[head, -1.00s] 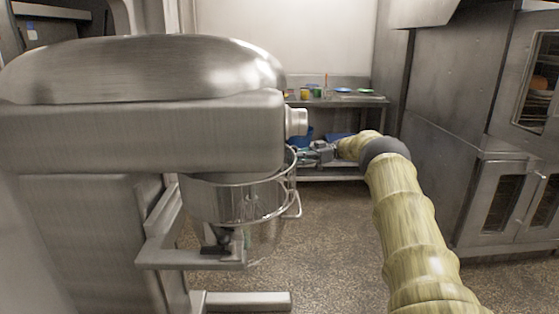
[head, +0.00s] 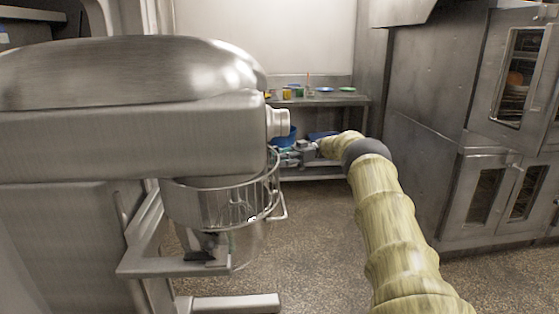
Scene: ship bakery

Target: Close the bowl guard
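The large steel mixer (head: 130,128) fills the left side of the head view. Its wire bowl guard (head: 247,203) shows as a curved ring with upright bars in front of and to the right of the steel bowl (head: 195,205), below the mixer head. How far round the guard stands cannot be told exactly. My gripper (head: 286,158) is just right of the guard's upper right edge, below the round knob (head: 278,122). It is small and partly merged with the shelf behind it. Contact with the guard and the opening of the fingers cannot be made out.
A steel table (head: 330,100) with small coloured containers stands at the back, with blue bowls (head: 286,136) on its lower shelf. Steel ovens (head: 475,130) line the right side. The mixer's base foot (head: 235,303) juts over open speckled floor (head: 310,240).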

